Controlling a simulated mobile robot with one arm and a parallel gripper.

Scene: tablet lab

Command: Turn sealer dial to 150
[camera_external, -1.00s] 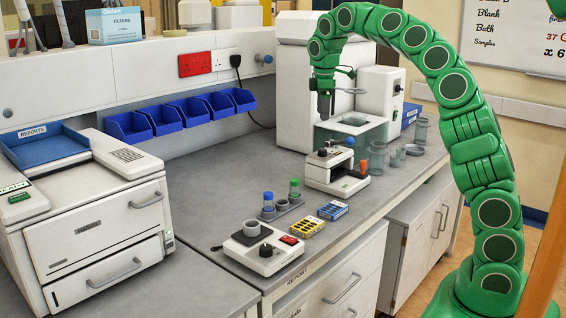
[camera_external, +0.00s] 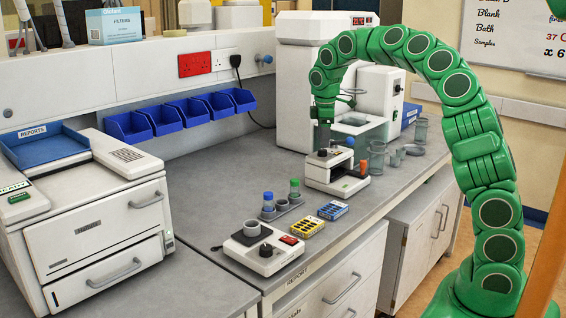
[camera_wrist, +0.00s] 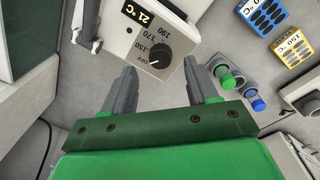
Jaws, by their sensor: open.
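The sealer (camera_external: 318,176) is a small white device on the bench with a blue-knobbed lever. In the wrist view its face shows a black dial (camera_wrist: 160,54) ringed by OFF, 150, 170 and 190, beside a 21 °C display (camera_wrist: 139,12). The dial's white mark appears to point toward OFF. My gripper (camera_wrist: 161,68) is open and empty, its grey fingers spread to either side of the dial and apart from it. In the external view my gripper (camera_external: 323,139) is just above the sealer; its fingertips and the dial are hard to make out there.
A rack (camera_external: 282,208) with green- and blue-capped vials stands left of the sealer. A white hot plate (camera_external: 262,258) is nearer. Beakers (camera_external: 376,155) stand close on the right.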

